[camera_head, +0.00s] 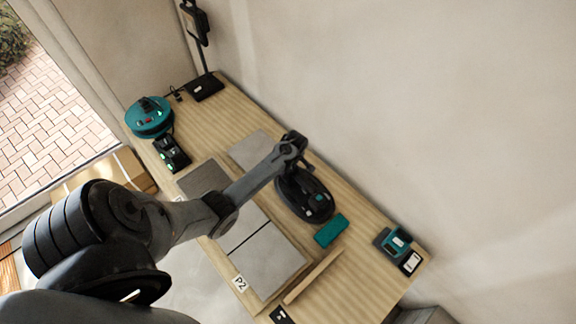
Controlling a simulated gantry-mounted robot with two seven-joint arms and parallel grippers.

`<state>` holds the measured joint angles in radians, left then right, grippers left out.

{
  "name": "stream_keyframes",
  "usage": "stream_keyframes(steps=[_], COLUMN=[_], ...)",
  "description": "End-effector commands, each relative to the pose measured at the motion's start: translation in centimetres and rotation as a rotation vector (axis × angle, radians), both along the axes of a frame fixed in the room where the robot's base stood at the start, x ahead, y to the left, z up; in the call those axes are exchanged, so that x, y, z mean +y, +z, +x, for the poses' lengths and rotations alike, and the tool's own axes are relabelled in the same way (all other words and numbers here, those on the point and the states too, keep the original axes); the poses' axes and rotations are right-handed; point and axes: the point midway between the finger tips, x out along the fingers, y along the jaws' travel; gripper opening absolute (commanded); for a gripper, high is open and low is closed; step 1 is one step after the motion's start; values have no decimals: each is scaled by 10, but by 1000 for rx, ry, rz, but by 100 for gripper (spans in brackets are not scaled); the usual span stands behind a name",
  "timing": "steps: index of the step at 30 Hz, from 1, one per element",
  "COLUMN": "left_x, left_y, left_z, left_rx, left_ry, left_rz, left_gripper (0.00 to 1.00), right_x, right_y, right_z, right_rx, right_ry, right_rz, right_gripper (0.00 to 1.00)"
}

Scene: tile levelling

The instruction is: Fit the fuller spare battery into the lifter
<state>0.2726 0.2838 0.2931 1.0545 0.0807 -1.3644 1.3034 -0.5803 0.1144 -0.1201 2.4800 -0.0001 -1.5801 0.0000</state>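My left arm comes in from the left. My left gripper (292,146) is over the far end of a black oval device with a handle (308,199), which may be the lifter. The fingertips are hidden, so I cannot tell whether they are open or touching it. A round teal device (149,117) with dark and red parts on top stands at the far left. Beside it is a black unit with green lights (171,155), which may hold the spare batteries. A teal and black block (397,242) sits at the right end. Charge levels are too small to read. My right gripper is not in view.
Grey tiles (267,262) lie on the wooden bench (355,262), with a "P2" label (240,283). A teal block (330,230) and a wooden strip (313,277) lie near them. A screen on a stand (204,86) is at the back. A wall runs along the right.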

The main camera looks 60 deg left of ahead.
Motion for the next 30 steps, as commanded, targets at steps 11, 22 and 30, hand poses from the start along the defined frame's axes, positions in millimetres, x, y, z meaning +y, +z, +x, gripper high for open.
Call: stream_keyframes(steps=[11, 22, 30], left_x=[0, 0, 0], left_y=[-6, -9, -9], left_z=[0, 1, 0], left_rx=[0, -1, -1], left_ry=[0, -1, -1], left_rz=[0, 0, 0], left_gripper=[29, 29, 83], right_x=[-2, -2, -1], right_y=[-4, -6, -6], right_z=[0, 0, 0], right_rx=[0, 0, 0], right_ry=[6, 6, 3], right_rz=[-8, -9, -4], right_gripper=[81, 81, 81])
